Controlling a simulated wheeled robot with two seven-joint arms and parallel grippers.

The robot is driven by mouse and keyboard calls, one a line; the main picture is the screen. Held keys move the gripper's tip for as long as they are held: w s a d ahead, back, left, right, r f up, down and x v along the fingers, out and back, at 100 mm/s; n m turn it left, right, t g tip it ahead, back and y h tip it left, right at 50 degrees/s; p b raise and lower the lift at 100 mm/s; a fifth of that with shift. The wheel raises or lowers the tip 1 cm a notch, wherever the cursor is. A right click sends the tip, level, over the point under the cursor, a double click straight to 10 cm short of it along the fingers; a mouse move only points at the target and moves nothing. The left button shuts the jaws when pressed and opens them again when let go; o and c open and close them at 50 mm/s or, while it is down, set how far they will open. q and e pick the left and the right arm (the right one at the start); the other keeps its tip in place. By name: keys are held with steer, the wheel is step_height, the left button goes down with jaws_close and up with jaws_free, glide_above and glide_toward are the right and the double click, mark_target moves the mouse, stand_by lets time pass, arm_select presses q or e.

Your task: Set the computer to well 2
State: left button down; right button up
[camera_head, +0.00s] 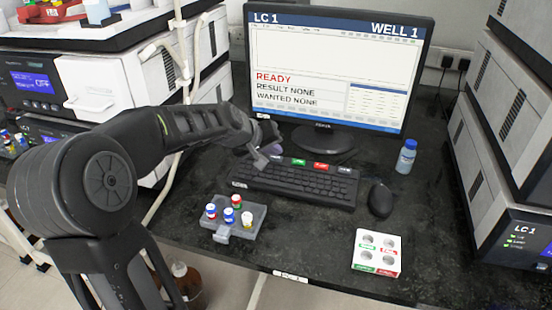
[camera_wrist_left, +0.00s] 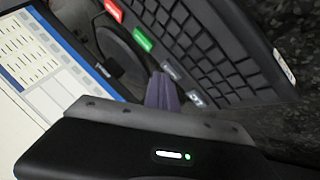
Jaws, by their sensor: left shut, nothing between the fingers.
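The computer monitor (camera_head: 335,60) shows "LC 1", "WELL 1", "READY", "RESULT NONE" and "WANTED NONE". The black keyboard (camera_head: 300,187) lies in front of it, with a green key (camera_head: 298,162) and a red key (camera_head: 320,166) along its back edge. My left gripper (camera_head: 262,161) is shut and empty at the keyboard's back left corner. In the left wrist view its fingertip (camera_wrist_left: 163,92) shows beside two grey labelled keys (camera_wrist_left: 184,84), near the green key (camera_wrist_left: 142,38). I cannot tell whether it touches a key. My right gripper is not in view.
A grey vial rack (camera_head: 258,214) with several capped vials stands in front of the keyboard. A white four-hole block (camera_head: 377,252) is at the front right. A mouse (camera_head: 380,200) and a blue-capped bottle (camera_head: 406,157) stand right of the keyboard. Instrument stacks flank both sides.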

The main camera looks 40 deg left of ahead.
mark_target(274, 160)
arm_select(q)
steer(key=shift+f+b, duration=0.4)
steer(key=shift+f, duration=0.05)
stand_by(0.6)
steer(key=shift+r, duration=0.15)
steer(key=shift+r+p, duration=0.75)
step_height(274, 160, up, 5)
steer(key=p, duration=0.4)
stand_by(1.8)
